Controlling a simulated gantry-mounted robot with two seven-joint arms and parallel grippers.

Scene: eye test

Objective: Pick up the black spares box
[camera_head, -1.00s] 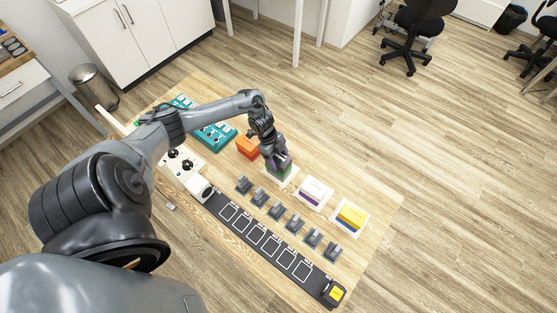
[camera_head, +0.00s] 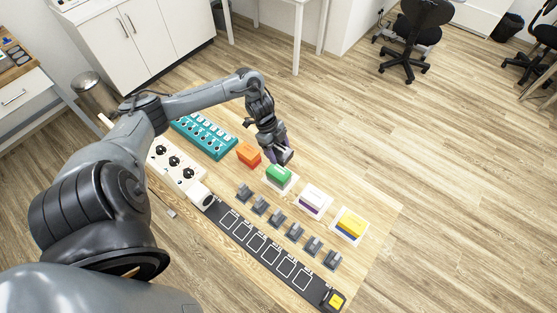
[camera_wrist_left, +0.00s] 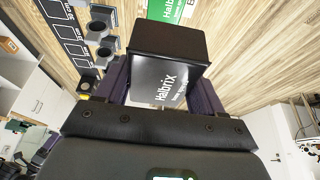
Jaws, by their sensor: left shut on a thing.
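The black box (camera_wrist_left: 172,42) has a white face printed "Halbrix" with small, hard-to-read text below. In the left wrist view it sits between the purple fingers of my left gripper (camera_wrist_left: 158,88), which is shut on it. In the head view my left gripper (camera_head: 277,155) holds the box (camera_head: 287,156) above and behind the green box (camera_head: 279,174), apart from it. The gripper hides part of the black box there. My right gripper is not in view.
The green box, a white-and-purple box (camera_head: 312,197) and a yellow-and-blue box (camera_head: 351,222) stand on white bases. An orange box (camera_head: 248,154) and a teal unit (camera_head: 205,137) stand left. Several grey blocks (camera_head: 277,211) line the dark marked strip (camera_head: 225,214).

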